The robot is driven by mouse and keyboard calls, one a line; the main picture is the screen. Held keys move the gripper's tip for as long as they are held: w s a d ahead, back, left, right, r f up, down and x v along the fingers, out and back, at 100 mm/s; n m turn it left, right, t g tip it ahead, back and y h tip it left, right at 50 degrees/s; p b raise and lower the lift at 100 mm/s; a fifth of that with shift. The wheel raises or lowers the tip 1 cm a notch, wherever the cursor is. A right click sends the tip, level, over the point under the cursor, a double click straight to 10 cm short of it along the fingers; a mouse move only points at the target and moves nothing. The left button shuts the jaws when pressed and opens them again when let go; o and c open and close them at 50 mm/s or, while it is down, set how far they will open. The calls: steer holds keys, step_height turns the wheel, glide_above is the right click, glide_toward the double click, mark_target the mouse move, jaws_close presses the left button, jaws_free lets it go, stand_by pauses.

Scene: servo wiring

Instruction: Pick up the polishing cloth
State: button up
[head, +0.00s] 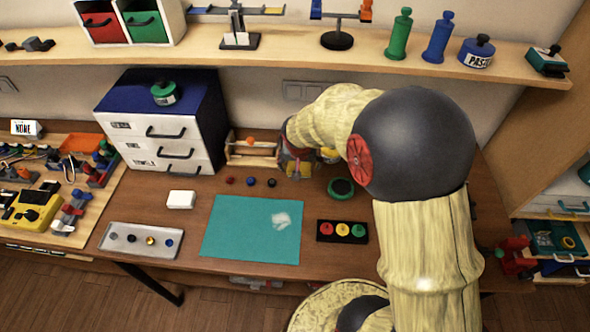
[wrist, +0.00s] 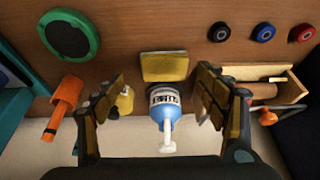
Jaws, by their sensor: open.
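A yellow, flat, folded-looking piece (wrist: 165,66) lies on the wooden worktop; it looks like the polishing cloth. In the wrist view my gripper (wrist: 160,80) is open, with one finger on each side of it and gaps between. The piece appears just beyond the fingertips, and I see no contact. In the head view my gripper (head: 299,166) is at the back of the worktop, right of the small wooden box (head: 252,152), largely hidden by my arm. A small white patch (head: 282,220) lies on the teal mat (head: 225,235); I cannot tell what it is.
A blue-and-white bottle (wrist: 163,112) stands between my fingers, near the yellow piece. A yellow bottle (wrist: 125,100) and an orange-handled tool (wrist: 63,105) are on the left. The drawer unit (head: 160,120) stands left, under a shelf (head: 280,52).

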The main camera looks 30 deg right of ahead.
steer(key=shift+o, duration=1.2)
steer(key=shift+x, duration=1)
steer(key=shift+o, duration=0.2)
steer(key=x, duration=0.2)
steer(key=b+x, duration=0.2)
steer(key=x, duration=0.1)
steer(key=shift+w+a+f, duration=0.2)
steer(key=shift+a+f, duration=0.1)
steer(key=shift+f, duration=0.1)
steer(key=c, duration=0.4)
steer(key=c, duration=0.7)
steer(key=shift+c, duration=0.2)
steer(key=shift+r, duration=0.15)
